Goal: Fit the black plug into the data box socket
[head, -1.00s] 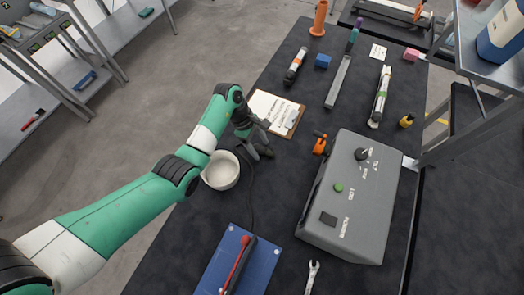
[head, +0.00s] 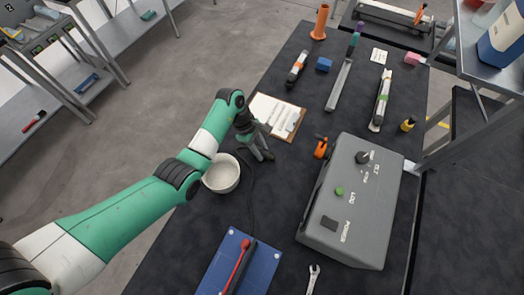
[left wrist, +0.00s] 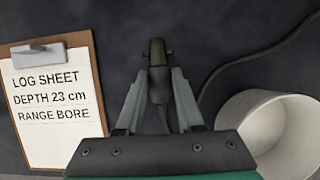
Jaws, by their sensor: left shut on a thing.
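The black plug (left wrist: 158,52) is between the fingertips of my left gripper (left wrist: 157,75) in the left wrist view, its head sticking out past the tips. In the head view my left gripper (head: 262,153) is shut on it between the clipboard and the white bowl; the plug is hard to make out there. A dark cable (head: 252,190) runs across the table from near the gripper. The grey data box (head: 350,200) stands to the right, apart from the gripper. It has a dark knob, a green button and a dark square on top. I cannot make out its socket.
A clipboard (head: 285,112) lies behind the gripper and a white bowl (head: 222,175) stands beside it. A small orange-and-black object (head: 320,148) is by the box's left side. A blue board (head: 238,255) and a wrench (head: 313,278) lie in front. Dark table (head: 285,180) is bare between gripper and box.

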